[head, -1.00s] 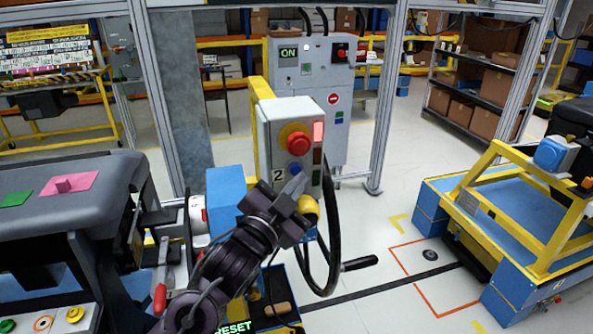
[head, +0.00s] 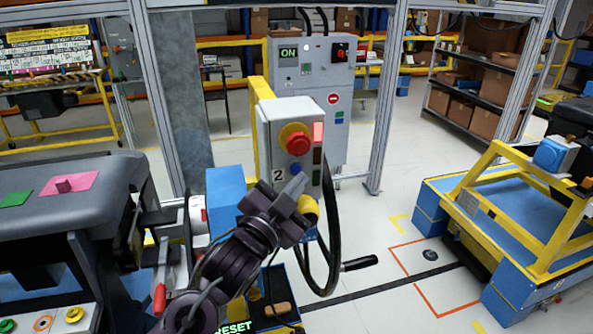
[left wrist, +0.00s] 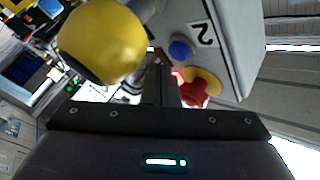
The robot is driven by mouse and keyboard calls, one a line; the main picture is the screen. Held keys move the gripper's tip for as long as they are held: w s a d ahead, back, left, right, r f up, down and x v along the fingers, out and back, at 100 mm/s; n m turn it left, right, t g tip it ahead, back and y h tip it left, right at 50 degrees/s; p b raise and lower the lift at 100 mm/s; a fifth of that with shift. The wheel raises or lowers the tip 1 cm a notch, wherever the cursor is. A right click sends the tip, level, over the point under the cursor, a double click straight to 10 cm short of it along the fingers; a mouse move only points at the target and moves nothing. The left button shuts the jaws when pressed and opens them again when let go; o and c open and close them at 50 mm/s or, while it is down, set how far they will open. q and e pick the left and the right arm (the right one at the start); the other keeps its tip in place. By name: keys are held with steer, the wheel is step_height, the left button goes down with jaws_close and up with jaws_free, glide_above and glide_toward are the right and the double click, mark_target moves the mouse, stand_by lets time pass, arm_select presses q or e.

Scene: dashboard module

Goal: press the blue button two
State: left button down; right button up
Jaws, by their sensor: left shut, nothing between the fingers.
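The control box (head: 265,130) marked "2" stands on a yellow post in the middle of the head view. Its blue button (head: 295,168) sits below a red mushroom button (head: 298,143) on a yellow ring. In the left wrist view the blue button (left wrist: 181,50) shows beside the "2" label, close to the fingers. My left gripper (head: 298,186) is shut and empty, with its fingertips just below the blue button; I cannot tell whether they touch it. My right gripper is not in view.
A yellow round knob (left wrist: 100,42) is close beside the left gripper in the wrist view. A blue block (head: 225,190) stands left of the box. A yellow-framed blue cart (head: 520,225) stands at right.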

arm_select(q)
steer(key=shift+w+a, duration=0.1)
steer(key=shift+w, duration=0.3)
steer(key=shift+w+a+p, duration=0.2)
steer(key=shift+w+p, duration=0.1)
steer(key=shift+w, duration=0.1)
stand_by(0.8)
steer(key=shift+s+d, duration=0.3)
steer(key=shift+s, duration=0.5)
steer(key=shift+s+d, duration=0.2)
steer(key=shift+s, duration=0.25)
steer(key=shift+s+d+b, duration=0.3)
steer(key=shift+s, duration=0.7)
steer(key=shift+s+d+b, duration=0.3)
steer(key=shift+s, duration=0.65)
